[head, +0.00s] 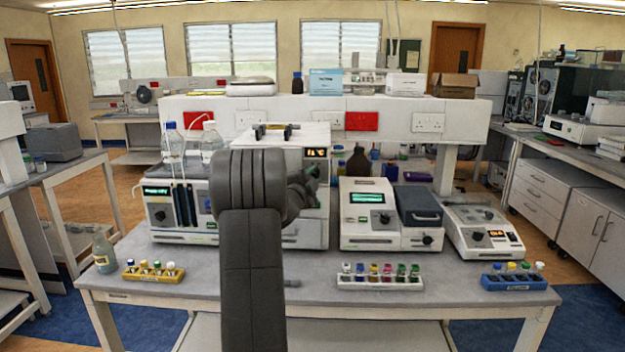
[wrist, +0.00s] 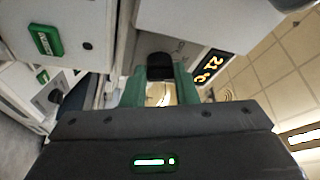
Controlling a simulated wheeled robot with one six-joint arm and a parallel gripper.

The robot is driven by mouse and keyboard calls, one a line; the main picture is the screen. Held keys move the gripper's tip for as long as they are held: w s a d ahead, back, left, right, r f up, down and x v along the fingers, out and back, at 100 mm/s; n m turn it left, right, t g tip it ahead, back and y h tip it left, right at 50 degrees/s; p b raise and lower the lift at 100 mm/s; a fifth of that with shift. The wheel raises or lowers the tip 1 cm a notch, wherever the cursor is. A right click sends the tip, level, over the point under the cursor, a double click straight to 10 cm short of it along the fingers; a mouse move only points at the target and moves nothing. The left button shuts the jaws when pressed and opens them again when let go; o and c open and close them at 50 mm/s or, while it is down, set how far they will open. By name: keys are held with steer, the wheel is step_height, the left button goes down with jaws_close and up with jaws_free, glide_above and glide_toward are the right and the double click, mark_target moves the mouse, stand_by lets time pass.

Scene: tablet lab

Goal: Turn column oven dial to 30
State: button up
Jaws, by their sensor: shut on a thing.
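The column oven (head: 305,235) is a white unit in the middle of the bench, largely hidden behind my arm. Its orange display (head: 316,152) is too small to read surely in the head view. In the wrist view the display (wrist: 208,66) reads 21 °C, turned on its side. The black dial (wrist: 160,64) is beside the display, between the green fingers of my gripper (wrist: 160,78). The gripper is shut on the dial. In the head view my gripper (head: 312,178) is at the oven's front, partly hidden by my arm, and the dial is hidden.
A white instrument (head: 160,235) with a green display stands left of the oven. Another instrument (head: 365,235) and a slanted-panel unit (head: 480,230) stand to the right. Vial racks, yellow (head: 150,276), white (head: 380,283) and blue (head: 515,283), line the bench's front edge. Bottles (head: 173,145) stand above.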

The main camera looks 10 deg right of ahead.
steer(key=shift+m, duration=0.3)
steer(key=o, duration=1)
steer(key=b+v, duration=0.3)
steer(key=v, duration=1)
steer(key=shift+s+a+b, duration=0.25)
steer(key=shift+s+b, duration=0.05)
steer(key=shift+b, duration=0.1)
